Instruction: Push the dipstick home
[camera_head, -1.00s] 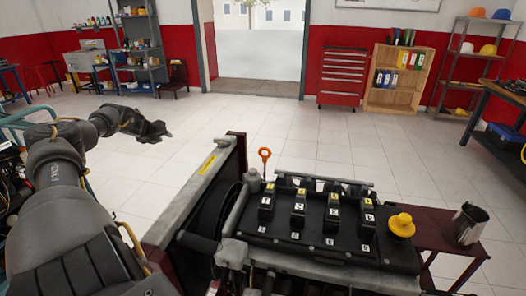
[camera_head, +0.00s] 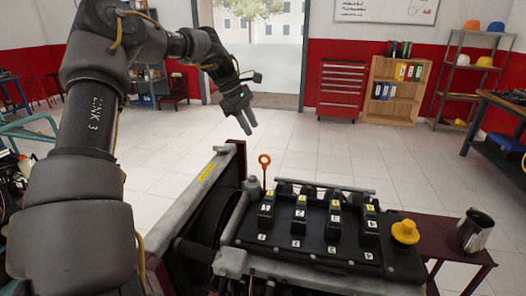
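The dipstick (camera_head: 264,162) has an orange ring handle and stands upright at the back left of the engine (camera_head: 325,238). Its ring sits clearly above the engine, with a length of dark shaft showing below it. My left gripper (camera_head: 249,123) hangs in the air above and a little left of the dipstick ring, apart from it, fingers pointing down. Its two fingers show a gap between them and hold nothing. My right gripper is not in view.
A yellow oil cap (camera_head: 405,232) sits on the engine's right side. A metal jug (camera_head: 470,232) stands on a dark red side table (camera_head: 447,244). The radiator (camera_head: 208,185) rises left of the engine. A red tool cabinet (camera_head: 341,90) and open floor lie behind.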

